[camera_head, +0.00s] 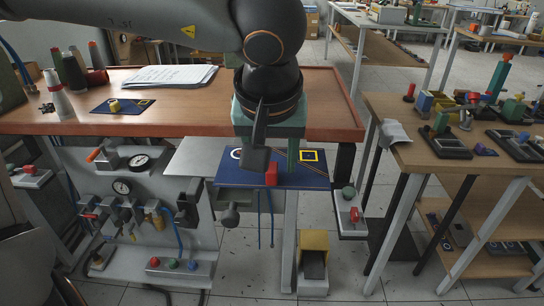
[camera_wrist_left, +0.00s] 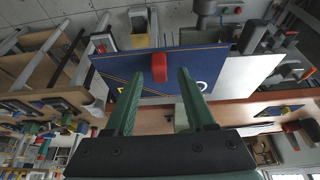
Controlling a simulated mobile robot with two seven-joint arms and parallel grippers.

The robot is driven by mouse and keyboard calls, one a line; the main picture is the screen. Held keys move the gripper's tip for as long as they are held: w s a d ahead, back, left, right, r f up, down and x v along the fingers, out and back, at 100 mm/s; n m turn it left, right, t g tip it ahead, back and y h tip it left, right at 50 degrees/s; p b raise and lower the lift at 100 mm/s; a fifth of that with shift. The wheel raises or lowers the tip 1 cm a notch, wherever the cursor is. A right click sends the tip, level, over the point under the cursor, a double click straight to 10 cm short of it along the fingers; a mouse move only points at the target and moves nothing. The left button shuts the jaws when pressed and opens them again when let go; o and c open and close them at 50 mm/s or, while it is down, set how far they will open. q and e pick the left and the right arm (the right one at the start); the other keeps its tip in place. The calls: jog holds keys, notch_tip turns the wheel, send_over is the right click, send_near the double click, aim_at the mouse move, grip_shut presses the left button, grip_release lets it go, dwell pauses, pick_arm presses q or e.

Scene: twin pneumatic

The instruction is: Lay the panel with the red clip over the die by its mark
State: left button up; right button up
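The blue panel (camera_head: 228,180) with the red clip (camera_head: 271,175) lies flat in front of the wooden bench. It carries a yellow square mark (camera_head: 310,155) and a white ring partly behind my gripper. In the left wrist view the panel (camera_wrist_left: 200,66) fills the middle, with the red clip (camera_wrist_left: 159,68) upright on it. My left gripper (camera_head: 275,168) is above the panel, open, its green fingers on either side of the clip in the picture, with visible gaps. I cannot make out the die. My right gripper is not in view.
A second blue panel (camera_head: 98,107) with a yellow clip lies on the bench, near spools and papers (camera_head: 170,77). A light grey plate (camera_head: 195,158) adjoins the blue panel. Gauges and valves (camera_head: 122,187) stand below left. A cluttered side table (camera_head: 425,150) stands right.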

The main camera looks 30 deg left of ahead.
pick_arm(q)
jog(key=shift+r, duration=0.25)
jog(key=p+v, duration=0.3)
jog(key=v, duration=0.9)
